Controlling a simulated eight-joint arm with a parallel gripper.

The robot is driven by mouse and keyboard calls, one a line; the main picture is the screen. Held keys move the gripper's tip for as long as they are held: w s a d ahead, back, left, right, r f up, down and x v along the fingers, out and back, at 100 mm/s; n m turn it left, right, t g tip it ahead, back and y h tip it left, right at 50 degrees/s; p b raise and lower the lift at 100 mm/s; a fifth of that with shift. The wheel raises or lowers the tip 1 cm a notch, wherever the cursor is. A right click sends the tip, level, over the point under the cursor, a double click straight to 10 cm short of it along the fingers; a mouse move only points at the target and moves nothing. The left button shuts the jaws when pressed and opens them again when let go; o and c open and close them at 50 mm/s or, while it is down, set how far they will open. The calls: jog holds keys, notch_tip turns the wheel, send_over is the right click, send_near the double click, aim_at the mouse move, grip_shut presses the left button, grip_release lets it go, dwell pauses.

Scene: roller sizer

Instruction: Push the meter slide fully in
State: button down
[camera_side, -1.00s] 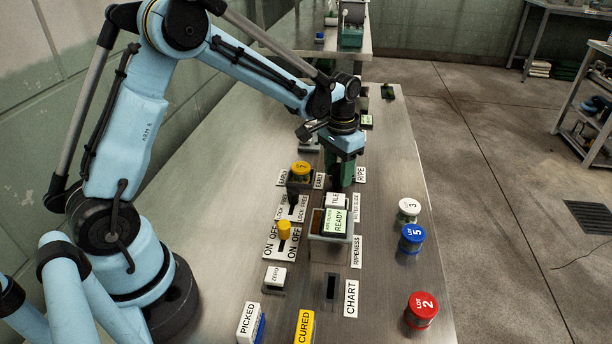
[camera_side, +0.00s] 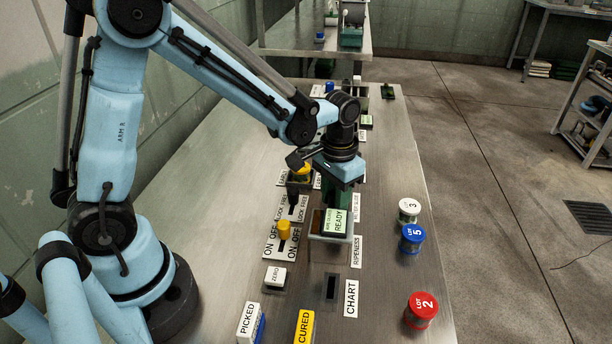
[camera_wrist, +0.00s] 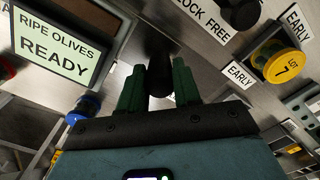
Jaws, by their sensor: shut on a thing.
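My gripper (camera_side: 333,195) is low over the bench, just behind the ripeness display. In the wrist view its green fingers (camera_wrist: 158,85) are closed around a dark upright knob (camera_wrist: 158,62), which I take to be the meter slide's handle. In the side view, the arm and fingers hide the knob and the slide's track. The meter slide label (camera_side: 356,207) stands just right of the fingers, partly covered by the gripper. How far in the slide sits cannot be seen.
The ripeness display (camera_side: 334,221) reads "RIPE OLIVES READY" close in front of the gripper. A black lock lever (camera_side: 293,190), a yellow on/off switch (camera_side: 284,230) and a yellow-lidded jar (camera_side: 302,170) stand to the left. Blue (camera_side: 412,238) and white-lidded (camera_side: 409,210) jars stand right.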

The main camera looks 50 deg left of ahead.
jog(key=shift+s+d, duration=0.45)
jog(key=c, duration=0.8)
grip_release()
notch_tip(320, 180, up, 12)
jog(key=shift+a+r, duration=0.1)
jog(key=shift+s+a+f+t, duration=0.2)
jog(key=shift+s+a+t, duration=0.3)
jog(key=shift+s+t, duration=0.8)
jog(key=shift+s+a+f+t, duration=0.25)
jog(key=shift+s+a+t, duration=0.3)
jog(key=shift+s+t, duration=0.7)
jog(key=shift+s+a+f+t, duration=0.2)
jog(key=shift+s+a+t, duration=0.3)
jog(key=shift+s+t, duration=0.8)
